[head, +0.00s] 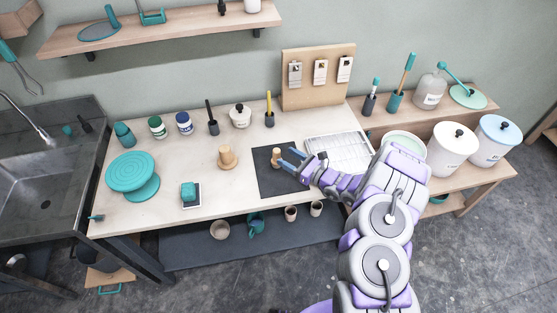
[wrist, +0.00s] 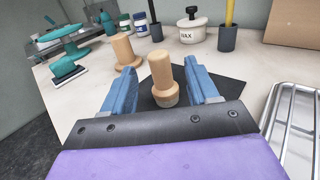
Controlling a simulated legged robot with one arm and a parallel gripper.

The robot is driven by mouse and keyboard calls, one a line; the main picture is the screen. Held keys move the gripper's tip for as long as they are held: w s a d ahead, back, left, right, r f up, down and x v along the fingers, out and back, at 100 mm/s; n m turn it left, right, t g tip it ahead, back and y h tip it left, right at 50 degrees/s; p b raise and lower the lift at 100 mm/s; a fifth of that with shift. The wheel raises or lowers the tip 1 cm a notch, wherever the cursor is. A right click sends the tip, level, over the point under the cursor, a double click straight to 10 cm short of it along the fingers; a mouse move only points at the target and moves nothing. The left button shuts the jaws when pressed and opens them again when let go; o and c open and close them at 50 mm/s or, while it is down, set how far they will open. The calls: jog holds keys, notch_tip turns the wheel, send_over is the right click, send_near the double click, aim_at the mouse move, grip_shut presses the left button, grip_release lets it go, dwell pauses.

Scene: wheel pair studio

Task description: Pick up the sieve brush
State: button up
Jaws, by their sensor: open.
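The sieve brush (head: 276,155) stands upright on a black mat (head: 266,180) on the workbench. It has a pale wooden knob handle, and in the wrist view the brush (wrist: 162,75) shows a short greyish base at its bottom. My gripper (head: 287,160) reaches in from the right with its blue fingers open. In the wrist view, the open gripper (wrist: 158,76) has one finger on each side of the brush, with visible gaps. The brush stands upright between or just beyond the fingertips; I cannot tell the exact depth. The gripper holds nothing.
A wooden spool-like piece (head: 227,159) stands left of the mat. A wire rack tray (head: 338,153) lies right of it, close to my arm. A WAX pot (head: 240,117) and a dark cup with a yellow-handled tool (head: 269,118) stand behind. The bench's front left is partly clear.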

aim_at(279, 155)
jog(key=x, duration=0.1)
jog(key=b+x, duration=0.1)
jog(key=x, duration=0.3)
jog(key=shift+s+a+f, duration=0.15)
jog(key=shift+a+f, duration=0.05)
jog(key=shift+f, duration=0.15)
jog(key=shift+w+a+r+b, duration=0.1)
jog(key=shift+w+a+b, duration=0.2)
jog(key=shift+d+r, duration=0.1)
jog(key=shift+d, duration=0.15)
jog(key=shift+c, duration=0.4)
jog(key=shift+a, duration=0.25)
jog(key=c, duration=0.7)
jog(key=shift+c, duration=1.2)
jog(key=shift+d, duration=0.1)
